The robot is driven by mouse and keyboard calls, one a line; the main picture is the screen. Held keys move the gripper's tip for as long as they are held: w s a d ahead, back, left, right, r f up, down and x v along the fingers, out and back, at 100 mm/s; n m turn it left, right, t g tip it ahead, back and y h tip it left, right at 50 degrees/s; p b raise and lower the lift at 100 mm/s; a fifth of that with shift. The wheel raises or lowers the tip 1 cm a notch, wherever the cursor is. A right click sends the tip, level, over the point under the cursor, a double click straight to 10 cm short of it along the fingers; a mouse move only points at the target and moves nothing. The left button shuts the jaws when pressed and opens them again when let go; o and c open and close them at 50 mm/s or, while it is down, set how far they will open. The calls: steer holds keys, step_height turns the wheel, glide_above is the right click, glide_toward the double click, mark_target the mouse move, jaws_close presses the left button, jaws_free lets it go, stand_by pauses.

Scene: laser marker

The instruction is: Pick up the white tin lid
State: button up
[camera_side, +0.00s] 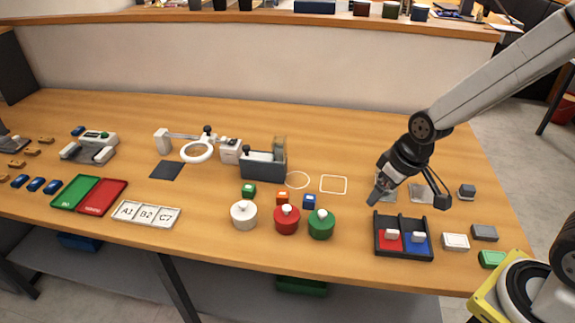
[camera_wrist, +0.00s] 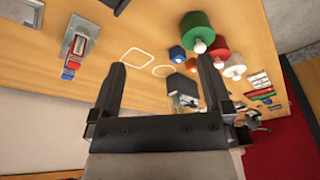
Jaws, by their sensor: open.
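The white tin (camera_side: 243,216) is round and stands upright on the table, leftmost of three tins. Its white lid with a small knob (camera_side: 240,205) is on top. In the wrist view the white tin (camera_wrist: 234,69) is at the right, past the right finger. The seam between lid and body is too small to make out. My gripper (camera_side: 408,198) is open and empty, above the table near the red-and-blue tray, well to the right of the white tin.
A red tin (camera_side: 286,221) and a green tin (camera_side: 321,226) stand beside the white tin, on my gripper's side. Small green, orange and blue cubes lie behind the tins. A dark grey station (camera_side: 262,168) stands farther back. A black-rimmed tray (camera_side: 404,256) is at the right.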

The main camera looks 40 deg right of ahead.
steer(key=w+a+f+n+y, duration=0.15)
steer(key=w+a+n, duration=0.25)
steer(key=w+a, duration=0.55)
steer(key=n+t+y, duration=0.2)
steer(key=n+y, duration=0.1)
steer(key=n, duration=0.1)
glide_toward(242, 203)
steer(key=x, duration=0.2)
steer(key=shift+h+x, duration=0.25)
steer(key=shift+x, duration=1.25)
steer(key=shift+a, duration=0.15)
steer(key=shift+x, duration=2.6)
steer(key=shift+s, duration=0.1)
steer(key=c, duration=0.8)
steer(key=shift+r, duration=0.2)
steer(key=shift+c, duration=0.3)
